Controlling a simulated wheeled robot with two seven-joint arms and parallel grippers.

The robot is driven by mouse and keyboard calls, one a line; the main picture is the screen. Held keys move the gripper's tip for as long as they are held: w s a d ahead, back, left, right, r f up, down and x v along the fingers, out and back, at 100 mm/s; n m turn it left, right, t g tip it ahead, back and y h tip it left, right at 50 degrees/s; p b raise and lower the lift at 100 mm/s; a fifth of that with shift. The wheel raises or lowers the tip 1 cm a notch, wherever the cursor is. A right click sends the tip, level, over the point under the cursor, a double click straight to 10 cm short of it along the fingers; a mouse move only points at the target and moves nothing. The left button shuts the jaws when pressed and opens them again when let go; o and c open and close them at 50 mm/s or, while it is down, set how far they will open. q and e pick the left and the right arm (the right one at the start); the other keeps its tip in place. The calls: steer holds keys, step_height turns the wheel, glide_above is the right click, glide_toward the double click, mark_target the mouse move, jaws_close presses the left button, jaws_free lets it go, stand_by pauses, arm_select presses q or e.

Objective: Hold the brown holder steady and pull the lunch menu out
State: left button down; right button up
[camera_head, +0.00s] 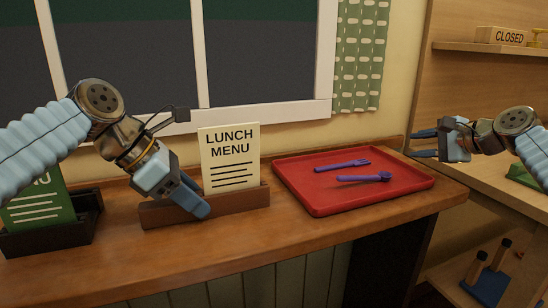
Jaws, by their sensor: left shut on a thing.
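The lunch menu (230,158), a cream card with black print, stands upright in the brown holder (245,199) on the wooden counter below the window. My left gripper (194,202) is shut on the left part of the brown holder; one blue finger lies across its front, and the other finger is mostly hidden. The card's lower edge is hidden inside the holder. My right gripper (418,144) is open and empty at the right, beyond the red tray, with its two blue fingers apart and pointing left.
A red tray (320,207) with a purple fork (342,166) and a purple spoon (364,178) lies right of the holder. A dark holder (50,238) with a green card (40,205) stands at the left. A shelf with a CLOSED sign (502,36) is at the right.

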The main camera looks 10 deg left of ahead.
mark_target(234, 177)
steer(key=s+a+g+y, duration=0.1)
steer(key=s+a+g, duration=0.1)
steer(key=a, duration=0.3)
steer(key=s+a+g+y, duration=0.2)
steer(key=a, duration=0.4)
steer(key=s+a+n+g+y, duration=0.1)
steer(key=s+a+g+y, duration=0.1)
steer(key=a, duration=0.4)
steer(key=shift+s+a+r+g, duration=0.1)
steer(key=shift+s+r+g, duration=0.25)
steer(key=shift+s, duration=0.1)
steer(key=s+a+g, duration=0.1)
steer(key=s+a, duration=0.1)
steer(key=s+a+g+y, duration=0.1)
steer(key=s+a+g, duration=0.1)
steer(key=a, duration=0.1)
steer(key=s+a+r+n+g+y, duration=0.1)
steer(key=s+a+g, duration=0.1)
steer(key=shift+a+r, duration=0.1)
steer(key=shift+a, duration=0.3)
steer(key=s+a+g, duration=0.4)
steer(key=g, duration=0.1)
steer(key=s+a+g, duration=0.2)
steer(key=s+a, duration=0.1)
steer(key=shift+a+r+g, duration=0.1)
steer(key=shift+r+g, duration=0.15)
steer(key=shift+r, duration=0.1)
steer(key=shift+m, duration=0.3)
steer(key=x, duration=0.7)
steer(key=shift+s+a, duration=0.2)
